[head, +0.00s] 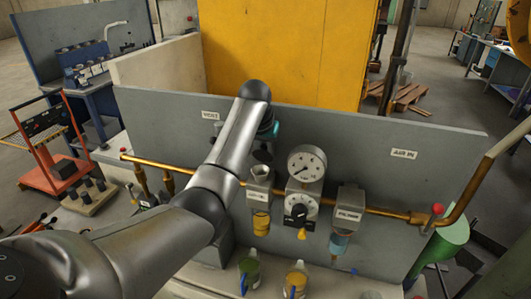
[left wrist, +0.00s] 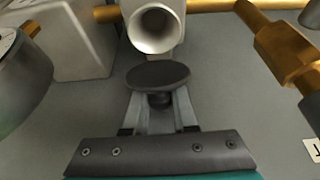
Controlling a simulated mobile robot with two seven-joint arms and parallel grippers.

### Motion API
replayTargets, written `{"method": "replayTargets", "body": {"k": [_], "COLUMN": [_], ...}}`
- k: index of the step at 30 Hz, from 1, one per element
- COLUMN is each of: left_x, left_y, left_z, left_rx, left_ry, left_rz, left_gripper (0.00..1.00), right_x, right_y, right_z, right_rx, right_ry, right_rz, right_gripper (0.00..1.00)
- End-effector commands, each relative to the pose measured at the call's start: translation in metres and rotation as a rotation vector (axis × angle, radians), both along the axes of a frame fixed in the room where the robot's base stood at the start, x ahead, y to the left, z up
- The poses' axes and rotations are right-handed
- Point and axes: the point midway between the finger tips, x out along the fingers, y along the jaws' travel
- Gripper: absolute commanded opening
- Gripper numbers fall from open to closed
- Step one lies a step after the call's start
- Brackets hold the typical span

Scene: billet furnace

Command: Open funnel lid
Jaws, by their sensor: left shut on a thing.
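The funnel (left wrist: 155,30) is a pale metal cup with a round open mouth at the top of the left wrist view. In the head view the funnel (head: 260,172) tops the left unit on the brass pipe. The lid (left wrist: 158,74) is a dark round disc with a short stem below it. My left gripper (left wrist: 160,104) is shut on that stem and holds the lid just off the funnel mouth, which shows uncovered. In the head view my left gripper (head: 263,150) is just above the funnel, partly hidden by my arm. My right gripper is not in view.
A brass pipe (head: 376,210) runs along the grey panel (head: 350,134). A pressure gauge (head: 307,163) and regulator knob (head: 299,214) are close right of the funnel. A green can (head: 250,272) and a yellow can (head: 295,280) stand below.

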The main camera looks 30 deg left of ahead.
Motion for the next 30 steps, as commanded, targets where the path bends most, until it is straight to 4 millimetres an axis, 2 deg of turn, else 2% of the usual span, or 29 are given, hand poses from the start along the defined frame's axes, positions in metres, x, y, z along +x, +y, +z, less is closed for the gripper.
{"method": "replayTargets", "body": {"k": [23,24,30], "left_x": [0.0006,0.0006,0.0008], "left_y": [0.0002,0.0002,0.0001], "left_z": [-0.0028,-0.0028,-0.0023], "left_rx": [-0.014,-0.014,-0.014], "left_ry": [0.061,0.061,0.06], "left_rz": [-0.001,-0.001,-0.001], "left_gripper": [0.0,0.3,0.52], "right_x": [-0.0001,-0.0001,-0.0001], "right_y": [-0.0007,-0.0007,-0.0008], "right_z": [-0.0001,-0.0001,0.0], "right_rx": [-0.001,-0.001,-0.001], "right_ry": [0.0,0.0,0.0], "right_rz": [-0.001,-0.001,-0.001], "right_gripper": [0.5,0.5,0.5]}}
